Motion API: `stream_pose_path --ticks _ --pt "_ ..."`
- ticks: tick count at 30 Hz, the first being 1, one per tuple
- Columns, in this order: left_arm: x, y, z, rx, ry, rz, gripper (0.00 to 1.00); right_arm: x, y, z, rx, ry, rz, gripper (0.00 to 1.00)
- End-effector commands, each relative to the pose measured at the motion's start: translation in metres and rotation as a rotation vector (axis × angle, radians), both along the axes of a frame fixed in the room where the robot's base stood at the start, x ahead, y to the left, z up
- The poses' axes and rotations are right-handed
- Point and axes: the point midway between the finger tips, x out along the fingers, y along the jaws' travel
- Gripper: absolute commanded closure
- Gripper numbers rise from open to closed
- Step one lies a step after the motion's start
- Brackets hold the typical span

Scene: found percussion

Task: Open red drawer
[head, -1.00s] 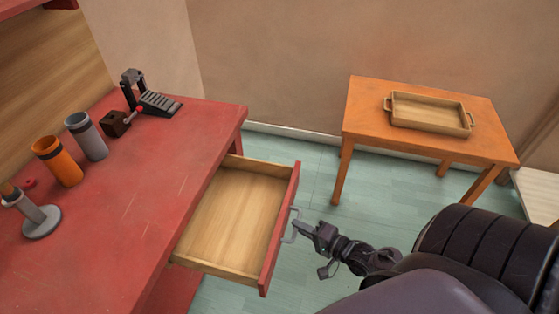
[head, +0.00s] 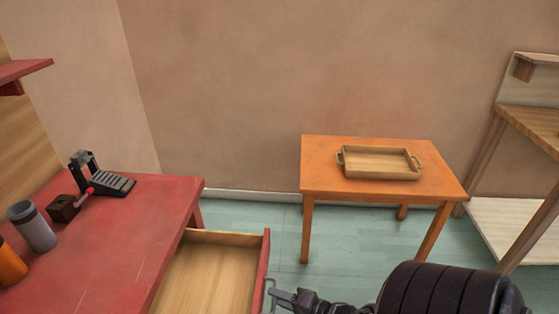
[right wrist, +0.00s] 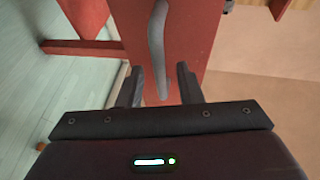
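The red drawer (head: 262,270) in the red workbench is pulled well out, its bare wooden inside (head: 205,275) showing empty. Its grey handle (head: 269,291) is on the front panel, at the bottom of the head view. My right gripper (head: 284,297) is at this handle. In the right wrist view, the fingers of my right gripper (right wrist: 161,82) are spread apart. The grey handle (right wrist: 158,45) reaches between them, with visible gaps on both sides. My left gripper is not in view.
The red bench top (head: 120,235) holds a grey cup (head: 33,228), an orange cup (head: 10,263) and a black pedal (head: 105,183). An orange table (head: 320,182) with a wooden tray (head: 380,173) stands beyond. Wooden shelves (head: 515,228) are at right. Floor between bench and table is clear.

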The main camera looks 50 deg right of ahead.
Motion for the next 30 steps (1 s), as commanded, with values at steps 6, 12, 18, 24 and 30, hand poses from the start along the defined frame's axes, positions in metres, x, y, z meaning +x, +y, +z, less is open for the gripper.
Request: stream_pose_path --ticks 6,12,18,24,30 --pt "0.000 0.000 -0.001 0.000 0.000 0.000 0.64 -0.011 -0.003 0.001 0.000 0.002 -0.001 0.68" --pt "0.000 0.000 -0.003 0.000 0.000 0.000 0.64 -0.044 -0.011 0.007 0.000 0.003 0.000 0.68" --pt "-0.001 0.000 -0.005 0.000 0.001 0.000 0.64 -0.068 -0.018 0.012 0.000 0.002 0.000 0.68" --pt "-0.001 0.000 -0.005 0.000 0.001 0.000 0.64 -0.074 -0.020 0.015 0.000 -0.001 0.000 0.68" --pt "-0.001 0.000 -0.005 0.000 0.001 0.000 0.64 -0.074 -0.020 0.015 0.000 0.000 0.000 0.68"
